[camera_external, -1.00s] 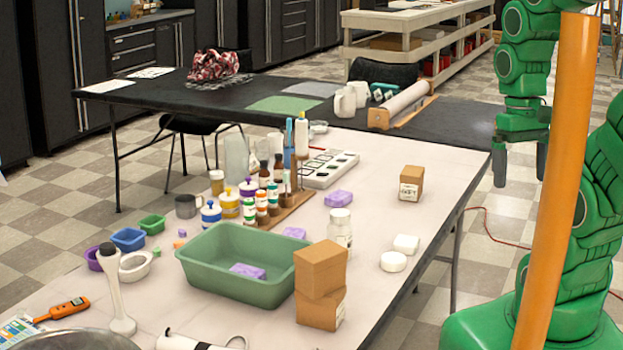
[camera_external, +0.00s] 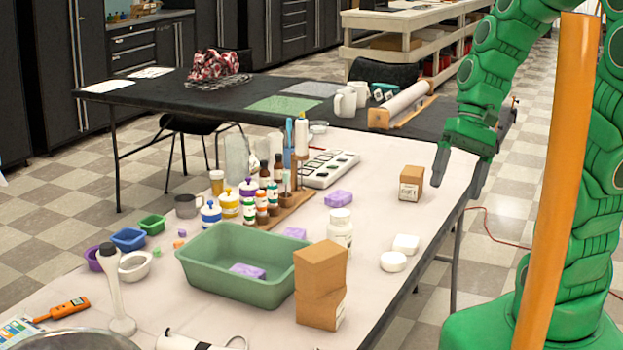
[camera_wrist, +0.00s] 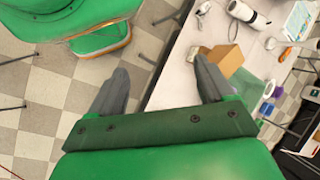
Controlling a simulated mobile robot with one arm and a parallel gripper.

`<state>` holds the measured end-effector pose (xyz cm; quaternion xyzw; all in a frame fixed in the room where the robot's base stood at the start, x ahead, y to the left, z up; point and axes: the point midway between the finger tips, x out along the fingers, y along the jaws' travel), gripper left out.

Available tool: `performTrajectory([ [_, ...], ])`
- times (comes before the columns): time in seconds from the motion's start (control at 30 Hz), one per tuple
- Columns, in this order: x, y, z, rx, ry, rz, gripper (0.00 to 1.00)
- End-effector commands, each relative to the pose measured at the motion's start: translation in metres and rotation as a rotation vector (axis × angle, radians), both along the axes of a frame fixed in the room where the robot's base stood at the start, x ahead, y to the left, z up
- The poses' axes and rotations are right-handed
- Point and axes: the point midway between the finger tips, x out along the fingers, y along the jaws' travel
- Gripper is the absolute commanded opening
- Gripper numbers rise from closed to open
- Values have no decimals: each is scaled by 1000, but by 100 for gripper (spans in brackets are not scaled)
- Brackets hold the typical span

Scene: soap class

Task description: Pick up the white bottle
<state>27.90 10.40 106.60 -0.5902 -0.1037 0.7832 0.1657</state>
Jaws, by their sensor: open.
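A white bottle (camera_external: 339,229) with a white cap and a label stands upright on the pale table, right of the green tray. A taller, slim white bottle (camera_external: 301,137) stands farther back by the wooden rack. Neither can be made out clearly in the wrist view. My gripper (camera_external: 457,184) is open and empty, with its fingers pointing down near the table's right edge, right of the small cardboard box and well apart from both bottles. In the wrist view its two fingers (camera_wrist: 160,70) are spread, with floor and table edge between and beyond them.
The small cardboard box (camera_external: 411,184) stands between my gripper and the bottles. White soaps (camera_external: 393,261) lie near the right edge. Stacked boxes (camera_external: 321,270) and the green tray (camera_external: 220,280) crowd the near side. Table right of the capped bottle is mostly clear.

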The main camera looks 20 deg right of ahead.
Motion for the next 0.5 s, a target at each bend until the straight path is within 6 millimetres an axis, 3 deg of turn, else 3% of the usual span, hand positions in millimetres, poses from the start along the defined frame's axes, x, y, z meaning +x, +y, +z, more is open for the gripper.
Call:
performTrajectory([
  [0.2, 31, 38, -8, 155, 73, -101, 81],
  [0.5, 78, 80, -15, 347, 182, -276, 81],
])
